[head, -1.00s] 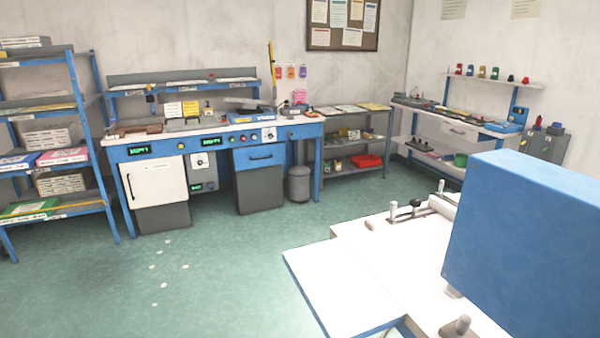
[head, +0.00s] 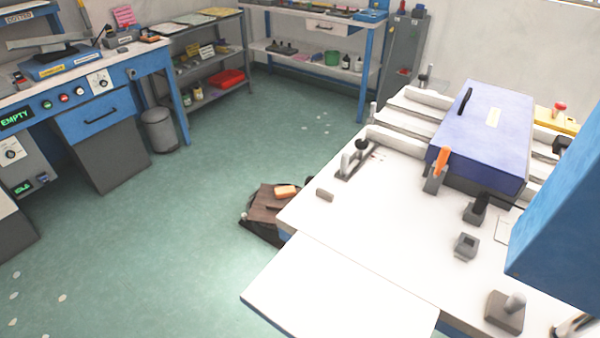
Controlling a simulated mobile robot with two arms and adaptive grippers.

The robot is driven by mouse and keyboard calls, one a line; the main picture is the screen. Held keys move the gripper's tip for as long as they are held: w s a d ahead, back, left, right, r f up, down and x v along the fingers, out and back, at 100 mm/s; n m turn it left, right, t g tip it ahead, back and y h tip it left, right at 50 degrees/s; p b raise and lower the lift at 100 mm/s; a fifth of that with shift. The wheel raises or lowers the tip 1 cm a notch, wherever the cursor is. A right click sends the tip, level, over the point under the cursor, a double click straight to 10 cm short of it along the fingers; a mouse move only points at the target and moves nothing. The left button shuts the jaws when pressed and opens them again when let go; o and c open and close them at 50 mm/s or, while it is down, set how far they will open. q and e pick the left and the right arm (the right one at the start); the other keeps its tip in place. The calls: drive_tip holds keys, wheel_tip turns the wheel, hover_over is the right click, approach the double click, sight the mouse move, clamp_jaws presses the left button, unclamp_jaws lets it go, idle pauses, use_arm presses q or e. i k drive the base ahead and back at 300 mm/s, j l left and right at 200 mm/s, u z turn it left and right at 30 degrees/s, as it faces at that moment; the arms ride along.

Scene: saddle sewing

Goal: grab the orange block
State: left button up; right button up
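A small orange block (head: 286,191) lies on top of a dark brown, box-like thing (head: 263,217), low beside the left edge of the white worktable. Its top shows clearly. An upright orange piece (head: 442,160) on a grey clamp-like fixture stands on the worktable, in front of the blue-violet case; it looks like a handle rather than a loose block. Neither of my grippers shows in the head view.
The white worktable (head: 345,215) carries a blue-violet case (head: 485,125), a small grey-brown block (head: 325,195) and several grey fixtures. A large blue housing (head: 565,220) blocks the right side. Green floor (head: 165,225) is open at left, before a blue bench (head: 110,75) and bin (head: 158,132).

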sight(286, 191)
drive_tip(key=i+j+z, duration=0.1)
drive_tip(key=j, duration=0.45)
drive_tip(key=i+j+z, duration=0.1)
drive_tip(key=j, duration=0.45)
drive_tip(key=i+j, duration=0.65)
drive_tip(key=j, duration=0.2)
drive_tip(key=i+j+z, duration=0.1)
drive_tip(key=i+j, duration=0.25)
drive_tip(key=j, duration=0.1)
